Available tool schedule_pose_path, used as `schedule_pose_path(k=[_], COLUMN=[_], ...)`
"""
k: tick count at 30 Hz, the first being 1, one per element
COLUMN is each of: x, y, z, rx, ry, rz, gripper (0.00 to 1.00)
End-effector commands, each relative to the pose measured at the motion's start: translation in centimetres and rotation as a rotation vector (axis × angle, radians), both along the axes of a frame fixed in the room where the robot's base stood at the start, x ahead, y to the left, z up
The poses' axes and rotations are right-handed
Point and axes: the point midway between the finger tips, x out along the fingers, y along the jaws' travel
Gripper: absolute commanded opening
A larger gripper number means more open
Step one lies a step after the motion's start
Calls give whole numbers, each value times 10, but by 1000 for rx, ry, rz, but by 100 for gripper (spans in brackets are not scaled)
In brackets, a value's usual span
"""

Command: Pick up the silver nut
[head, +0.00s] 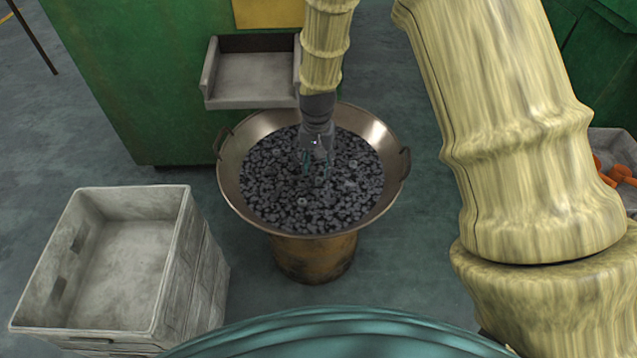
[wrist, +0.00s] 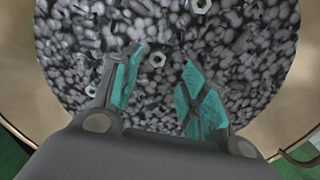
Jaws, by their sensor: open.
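Silver nuts lie on a heap of small grey metal parts in a wide metal pan (head: 236,185). In the wrist view one silver nut (wrist: 158,60) lies just beyond and between my fingertips. Another nut (wrist: 201,6) is at the top edge, and a third bright nut (wrist: 91,90) is beside the left finger, partly hidden. My gripper (head: 317,168) points down over the middle of the pan, its teal fingers apart and empty. It also shows in the wrist view (wrist: 163,62). I cannot tell its exact height above the parts.
The pan stands on a rusty drum (head: 315,258). A green machine (head: 130,80) with a grey chute tray (head: 250,80) is behind it. An empty grey crate (head: 110,250) stands at the left front. A bin with orange parts (head: 615,172) is at the right edge.

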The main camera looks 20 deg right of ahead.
Motion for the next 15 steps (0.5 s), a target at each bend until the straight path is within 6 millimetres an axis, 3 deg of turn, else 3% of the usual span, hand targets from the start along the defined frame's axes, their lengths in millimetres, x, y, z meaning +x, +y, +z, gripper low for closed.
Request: schedule_pose_path(k=[15], x=[2], y=[-5], z=[-51], rx=[0], ry=[-1], rz=[1], gripper=[44])
